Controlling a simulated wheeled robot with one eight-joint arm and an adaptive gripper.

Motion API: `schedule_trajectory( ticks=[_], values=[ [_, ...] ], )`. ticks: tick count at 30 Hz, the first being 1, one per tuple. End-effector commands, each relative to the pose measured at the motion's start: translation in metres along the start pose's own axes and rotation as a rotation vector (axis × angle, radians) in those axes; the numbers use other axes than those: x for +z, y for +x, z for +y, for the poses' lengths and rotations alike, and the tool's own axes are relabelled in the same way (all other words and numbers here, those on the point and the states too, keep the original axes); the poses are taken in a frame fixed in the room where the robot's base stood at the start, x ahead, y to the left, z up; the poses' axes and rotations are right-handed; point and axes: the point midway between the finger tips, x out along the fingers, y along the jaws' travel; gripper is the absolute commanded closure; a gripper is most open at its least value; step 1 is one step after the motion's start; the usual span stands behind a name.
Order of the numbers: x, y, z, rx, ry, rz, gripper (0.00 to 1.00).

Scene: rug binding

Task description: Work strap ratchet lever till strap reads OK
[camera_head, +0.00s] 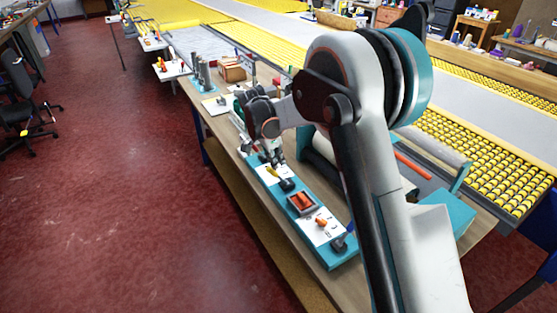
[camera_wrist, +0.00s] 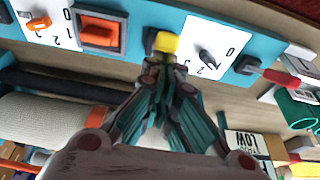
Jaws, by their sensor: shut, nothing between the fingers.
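My gripper (camera_wrist: 166,66) is shut and empty, its fingertips just below the yellow-tipped black lever (camera_wrist: 165,43) on the teal control panel (camera_wrist: 140,12) in the wrist view. I cannot tell whether they touch it. In the head view my gripper (camera_head: 272,155) is over the far part of the panel, and the yellow tip (camera_head: 271,172) shows beside it. A card (camera_wrist: 248,146), upside down in the wrist view, seems to read STRAP LOW. A red-handled lever (camera_wrist: 281,78) sticks out right of the panel. I cannot tell which lever works the strap ratchet.
The panel also has an orange rocker switch (camera_wrist: 99,34), a black dial knob (camera_wrist: 207,57) and an orange knob (camera_wrist: 39,23). A pale roll (camera_wrist: 45,122) lies beside the panel. A green cylinder (camera_wrist: 297,108) is at right. Red floor (camera_head: 140,200) is clear left of the bench.

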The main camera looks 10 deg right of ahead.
Motion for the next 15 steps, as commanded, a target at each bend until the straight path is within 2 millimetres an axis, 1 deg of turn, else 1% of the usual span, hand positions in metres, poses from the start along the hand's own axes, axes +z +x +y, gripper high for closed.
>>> schedule_trajectory(
  ticks=[1, 11, 15],
  values=[
    [0.0034, 0.0002, 0.0001, 0.001, -0.003, -0.005, 1.00],
    [0.0042, 0.0003, 0.0003, 0.001, -0.004, -0.007, 1.00],
    [-0.0039, -0.0023, 0.0014, 0.001, -0.003, -0.007, 1.00]
  ],
)
